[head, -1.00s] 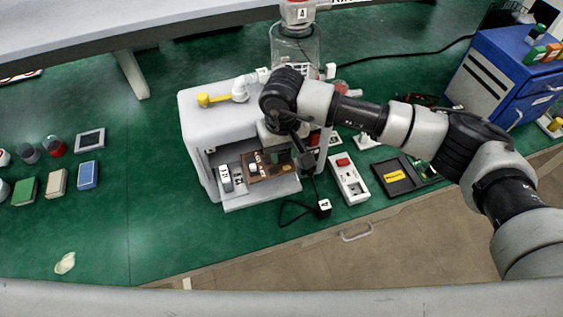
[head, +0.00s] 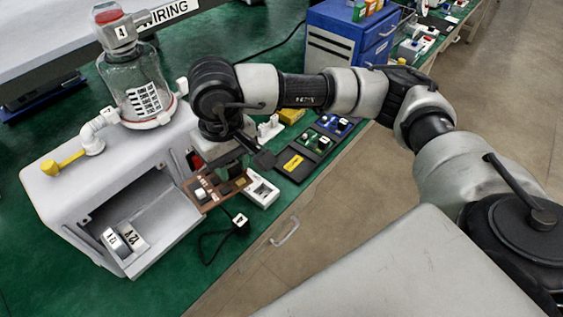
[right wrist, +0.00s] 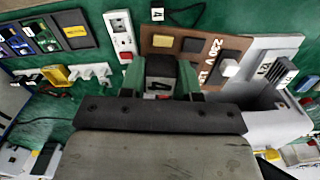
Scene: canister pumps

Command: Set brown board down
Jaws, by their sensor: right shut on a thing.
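The brown board (head: 213,187) carries dark blocks, a white switch and printed labels. My right gripper (head: 238,166) holds it outside the white housing's open bay, over the green table's front part. In the right wrist view the board (right wrist: 170,31) extends beyond my right gripper (right wrist: 160,76), whose green fingers are shut on a dark block with a pale "4" label at the board's edge. The board partly overlaps the white socket strip (head: 262,191) in the head view. I cannot tell its exact height above the table. My left gripper is not in view.
The white housing (head: 62,205), with a glass canister (head: 135,85) on top, stands left. Two labelled switches (head: 125,240) sit in its bay. A black tray with a yellow label (head: 293,163) lies to the right. A cabled block (head: 240,220) lies near the front edge.

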